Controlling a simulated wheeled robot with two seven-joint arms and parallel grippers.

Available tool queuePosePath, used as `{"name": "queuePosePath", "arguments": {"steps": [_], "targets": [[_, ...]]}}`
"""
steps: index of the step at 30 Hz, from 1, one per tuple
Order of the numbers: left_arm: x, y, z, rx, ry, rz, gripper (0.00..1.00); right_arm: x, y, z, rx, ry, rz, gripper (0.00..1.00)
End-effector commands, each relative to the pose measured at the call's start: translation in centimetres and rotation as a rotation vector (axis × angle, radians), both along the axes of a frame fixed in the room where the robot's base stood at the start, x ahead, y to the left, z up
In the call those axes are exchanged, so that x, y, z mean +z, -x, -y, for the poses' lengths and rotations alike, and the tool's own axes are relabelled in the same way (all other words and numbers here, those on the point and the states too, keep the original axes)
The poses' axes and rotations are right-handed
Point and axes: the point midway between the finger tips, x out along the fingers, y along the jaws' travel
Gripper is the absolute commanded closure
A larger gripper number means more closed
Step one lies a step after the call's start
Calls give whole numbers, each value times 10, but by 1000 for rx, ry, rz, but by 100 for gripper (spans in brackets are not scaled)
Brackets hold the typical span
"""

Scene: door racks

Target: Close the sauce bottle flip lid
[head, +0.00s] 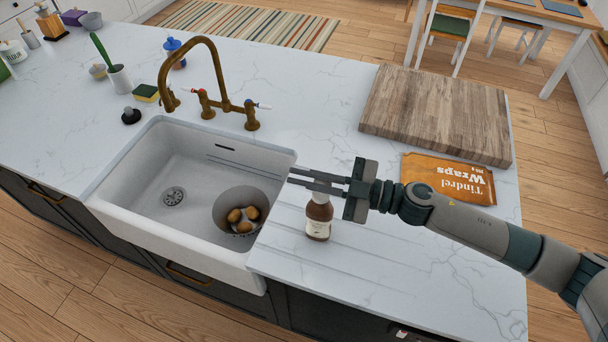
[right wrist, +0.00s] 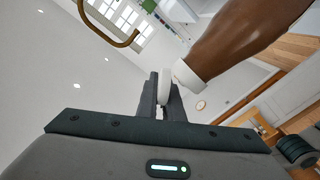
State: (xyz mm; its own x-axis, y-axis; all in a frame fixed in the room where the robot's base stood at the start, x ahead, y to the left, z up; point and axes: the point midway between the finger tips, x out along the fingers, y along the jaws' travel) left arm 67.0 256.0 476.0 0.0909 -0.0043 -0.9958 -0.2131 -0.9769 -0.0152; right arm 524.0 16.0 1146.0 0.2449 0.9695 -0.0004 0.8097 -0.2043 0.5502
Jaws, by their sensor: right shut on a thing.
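The sauce bottle (head: 318,218), brown with a pale label, stands upright on the counter just right of the sink. My right gripper (head: 290,176) is at the bottle's top, its fingers reaching leftward across it and hiding most of the cap in the head view. In the right wrist view the brown bottle (right wrist: 235,40) comes in from the upper right with a white cap collar (right wrist: 187,77). A white rounded piece, seemingly the flip lid (right wrist: 164,86), sits between my fingers (right wrist: 161,85), which are shut on it. The lid's exact angle is hard to tell. My left gripper is out of view.
The white sink (head: 150,165) holds a round bowl (head: 263,196) with several brown, potato-like items. A brass faucet (head: 222,85) stands behind it. An orange wraps packet (head: 450,178) and wooden board (head: 440,110) lie right of the bottle. The counter in front of the bottle is clear.

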Motion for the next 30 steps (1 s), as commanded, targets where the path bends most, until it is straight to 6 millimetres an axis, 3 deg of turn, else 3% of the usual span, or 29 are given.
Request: {"name": "queuePosePath", "arguments": {"steps": [9,20,23,30], "targets": [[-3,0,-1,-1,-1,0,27,-6,9,-2,0,63,255,100],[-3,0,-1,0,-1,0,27,-7,10,-3,0,74,298,100],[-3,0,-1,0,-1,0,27,-7,10,-3,1,74,297,76],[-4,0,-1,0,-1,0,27,-9,10,-2,0,76,294,74]]}}
